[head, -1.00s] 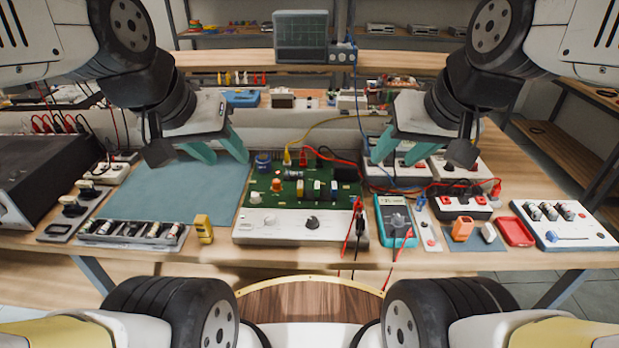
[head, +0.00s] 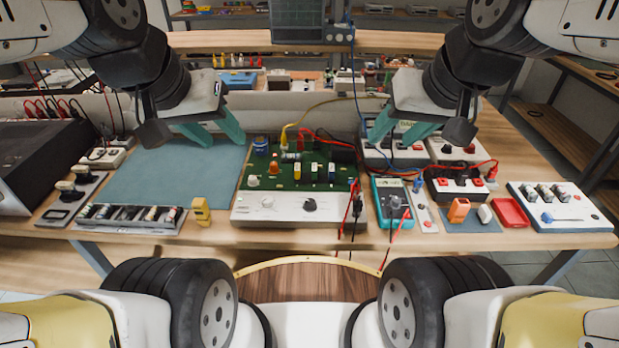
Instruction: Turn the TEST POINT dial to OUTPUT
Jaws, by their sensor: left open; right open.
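A green circuit board (head: 280,178) sits mid-bench with a white front panel (head: 285,219). My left gripper (head: 222,139) is open and empty above the blue-grey mat, up and left of the board. My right gripper (head: 388,140) is open and empty, up and right of the board. Both are apart from the dials.
A teal multimeter (head: 391,190) with red and black leads stands right of the panel. A yellow block (head: 201,211) and a parts tray (head: 131,217) lie left. A red tray (head: 510,212) lies right. The blue-grey mat (head: 190,178) is mostly clear.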

